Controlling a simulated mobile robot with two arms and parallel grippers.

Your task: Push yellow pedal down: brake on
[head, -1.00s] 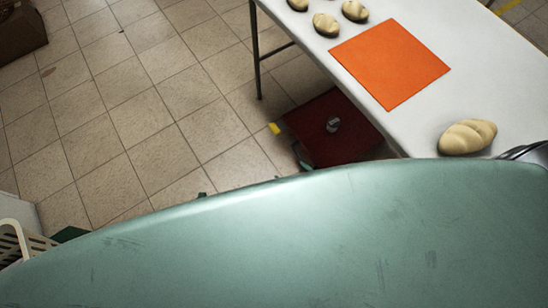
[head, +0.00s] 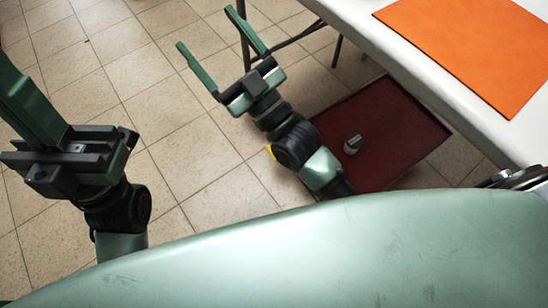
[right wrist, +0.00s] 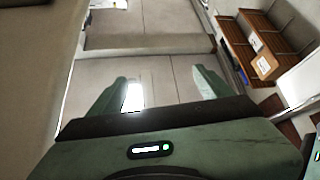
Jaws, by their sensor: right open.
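The yellow pedal (head: 270,152) shows only as a small yellow bit at the left edge of a dark red flat platform (head: 405,125), low by the floor. My right arm covers most of it. My right gripper (head: 205,27) is open and empty over the tiled floor, past the pedal and up-left of it in the head view. Its two spread fingers also show in the right wrist view (right wrist: 160,90), with nothing between them. My left gripper (head: 30,110) is at the left edge of the head view. Its fingertips are cut off, so its opening is unclear.
A white table (head: 350,25) with an orange mat (head: 475,50) stands at the upper right, partly above the platform. A small grey cylinder (head: 352,144) is on the platform. The tiled floor (head: 130,75) at left is clear. The right wrist view shows a brown shelf (right wrist: 245,50).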

